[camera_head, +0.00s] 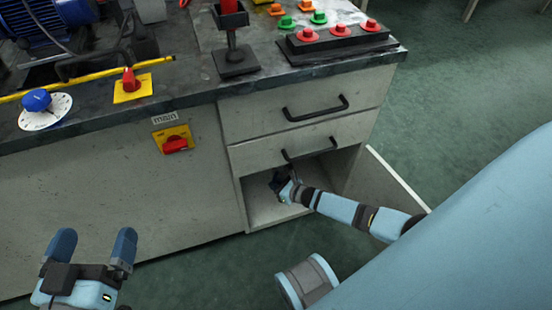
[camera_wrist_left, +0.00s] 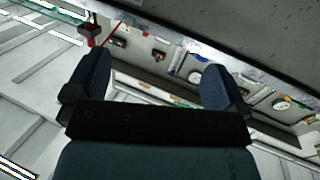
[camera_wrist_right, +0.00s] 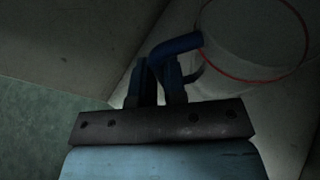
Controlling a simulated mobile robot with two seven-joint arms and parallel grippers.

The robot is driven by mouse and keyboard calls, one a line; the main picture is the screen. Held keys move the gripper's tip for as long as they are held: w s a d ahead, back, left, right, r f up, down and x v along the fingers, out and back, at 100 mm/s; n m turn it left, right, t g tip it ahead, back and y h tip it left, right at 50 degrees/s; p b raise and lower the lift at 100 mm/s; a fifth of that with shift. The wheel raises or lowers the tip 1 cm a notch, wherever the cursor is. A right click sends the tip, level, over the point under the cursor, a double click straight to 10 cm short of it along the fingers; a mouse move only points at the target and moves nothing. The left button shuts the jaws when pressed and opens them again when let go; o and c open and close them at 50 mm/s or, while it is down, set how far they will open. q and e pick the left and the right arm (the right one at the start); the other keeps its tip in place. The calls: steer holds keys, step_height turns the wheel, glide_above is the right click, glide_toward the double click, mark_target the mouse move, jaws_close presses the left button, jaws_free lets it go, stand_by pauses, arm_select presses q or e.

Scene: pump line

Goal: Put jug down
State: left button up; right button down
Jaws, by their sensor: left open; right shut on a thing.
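The jug (camera_wrist_right: 250,38), pale with a red rim line, shows in the right wrist view at the upper right. My right gripper (camera_wrist_right: 158,78) is shut on its blue handle (camera_wrist_right: 178,44). In the head view my right gripper (camera_head: 284,184) reaches into the open cabinet compartment (camera_head: 262,207) under the drawers. The jug is not clearly visible there, and I cannot tell whether its base touches the compartment floor. My left gripper (camera_head: 93,246) is open and empty, in front of the bench at the lower left.
The cabinet door (camera_head: 385,185) stands open to the right of the compartment. Two drawers with black handles (camera_head: 316,108) are shut above my right gripper. The bench top holds a button box (camera_head: 335,42), a red-knobbed switch (camera_head: 131,84) and a blue dial knob (camera_head: 37,100).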

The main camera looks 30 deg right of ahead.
step_height(320, 180, down, 7)
steer(key=b, duration=0.3)
steer(key=shift+r, duration=0.1)
arm_select(q)
steer(key=w+m, duration=0.1)
steer(key=a+m+t+h, duration=0.1)
steer(key=shift+w+a+r+m, duration=0.1)
steer(key=shift+w+r+m, duration=0.15)
steer(key=shift+w+m, duration=0.15)
arm_select(e)
steer(key=shift+r, duration=0.1)
steer(key=c, duration=1.6)
jaws_free()
steer(key=o, duration=0.4)
arm_select(q)
steer(key=shift+t, duration=0.3)
